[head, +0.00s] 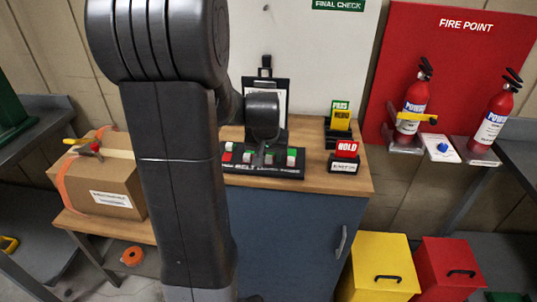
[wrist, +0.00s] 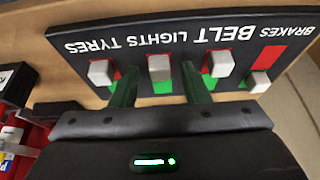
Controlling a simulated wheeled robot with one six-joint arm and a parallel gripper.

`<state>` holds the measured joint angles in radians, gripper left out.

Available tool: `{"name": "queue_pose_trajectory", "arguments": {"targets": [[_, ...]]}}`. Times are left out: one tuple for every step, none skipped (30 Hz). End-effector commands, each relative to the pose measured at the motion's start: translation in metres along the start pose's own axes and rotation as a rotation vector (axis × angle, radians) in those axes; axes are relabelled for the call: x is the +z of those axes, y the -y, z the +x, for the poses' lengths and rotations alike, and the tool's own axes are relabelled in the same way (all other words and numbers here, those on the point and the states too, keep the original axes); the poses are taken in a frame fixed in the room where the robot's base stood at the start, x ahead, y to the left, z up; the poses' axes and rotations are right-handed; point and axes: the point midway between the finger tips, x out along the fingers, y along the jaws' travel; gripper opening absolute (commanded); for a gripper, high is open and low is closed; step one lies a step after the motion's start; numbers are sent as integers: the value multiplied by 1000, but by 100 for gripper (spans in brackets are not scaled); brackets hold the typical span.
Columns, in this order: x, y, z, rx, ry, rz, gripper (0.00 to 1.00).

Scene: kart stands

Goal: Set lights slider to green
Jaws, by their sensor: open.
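The slider panel (head: 262,172) is a black board on the wooden cabinet top. In the wrist view its labels are upside down, reading TYRES, LIGHTS, BELT, BRAKES from left to right. The lights slider (wrist: 160,68) has a pale grey knob over the red part of its track, with green bare on the side toward my gripper. My gripper (wrist: 161,82) is open, one finger on each side of this knob, with visible gaps. Whether the fingers touch the panel is unclear.
The tyres knob (wrist: 101,72) and belt knob (wrist: 222,63) stand close outside my fingers. The brakes knob (wrist: 259,82) sits nearer me, with red bare beyond it.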

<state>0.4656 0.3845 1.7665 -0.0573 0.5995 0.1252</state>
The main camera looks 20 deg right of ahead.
Motion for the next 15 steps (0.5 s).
{"name": "queue_pose_trajectory", "arguments": {"targets": [[0,0,0,0,0,0,42],[0,0,0,0,0,0,42],[0,0,0,0,0,0,42],[0,0,0,0,0,0,42],[0,0,0,0,0,0,42],[0,0,0,0,0,0,40],[0,0,0,0,0,0,34],[0,0,0,0,0,0,28],[0,0,0,0,0,0,20],[0,0,0,0,0,0,14],[0,0,0,0,0,0,8],[0,0,0,0,0,0,1],[0,0,0,0,0,0,0],[0,0,0,0,0,0,0],[0,0,0,0,0,0,0]]}}
